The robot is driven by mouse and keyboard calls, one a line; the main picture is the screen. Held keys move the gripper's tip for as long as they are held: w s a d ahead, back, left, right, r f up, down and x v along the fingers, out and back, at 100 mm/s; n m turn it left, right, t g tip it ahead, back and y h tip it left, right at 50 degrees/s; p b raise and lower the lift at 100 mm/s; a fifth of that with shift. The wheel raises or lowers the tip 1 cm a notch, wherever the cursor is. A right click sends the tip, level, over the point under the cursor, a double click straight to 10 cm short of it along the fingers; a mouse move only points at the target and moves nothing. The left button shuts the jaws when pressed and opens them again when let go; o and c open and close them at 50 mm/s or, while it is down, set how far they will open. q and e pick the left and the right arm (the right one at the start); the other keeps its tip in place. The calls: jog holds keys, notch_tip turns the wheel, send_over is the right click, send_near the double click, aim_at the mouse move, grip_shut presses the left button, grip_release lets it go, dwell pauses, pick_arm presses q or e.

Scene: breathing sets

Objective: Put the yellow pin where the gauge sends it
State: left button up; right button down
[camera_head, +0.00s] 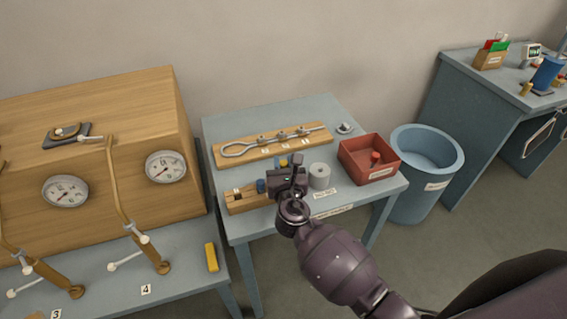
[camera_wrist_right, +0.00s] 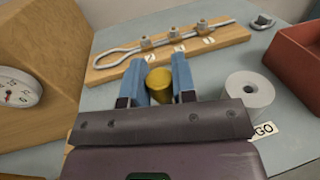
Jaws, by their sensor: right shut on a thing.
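My right gripper (camera_head: 285,174) is over the middle table. In the right wrist view its two blue fingers (camera_wrist_right: 160,82) are shut on the yellow pin (camera_wrist_right: 160,87), whose round top shows between them. A grey ring block (camera_head: 319,176) with a hole, apparently the gauge, stands just right of the gripper; it also shows in the wrist view (camera_wrist_right: 248,95). A label by it partly reads "GO". A low wooden rack (camera_head: 241,201) is partly hidden behind the gripper. The red tray (camera_head: 360,173) at the table's right holds a small red piece (camera_head: 376,157). My left gripper is out of view.
A wooden board (camera_head: 265,147) with a looped rod and nuts lies along the table's back. A blue bin (camera_head: 424,195) stands right of the table. A wooden cabinet with dials (camera_head: 165,167) and pipes is at left. A yellow block (camera_head: 211,257) lies before it.

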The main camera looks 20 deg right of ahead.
jog(key=shift+f, duration=0.35)
jog(key=shift+f+b, duration=0.7)
jog(key=shift+b, duration=0.1)
jog(key=shift+f+b, duration=0.3)
jog(key=shift+f, duration=0.1)
jog(key=shift+f+b, duration=0.3)
jog(key=shift+f, duration=0.05)
jog(key=shift+f+b, duration=0.5)
jog(key=shift+f, duration=0.15)
jog(key=c, duration=0.8)
grip_release()
jog(key=shift+c, duration=0.2)
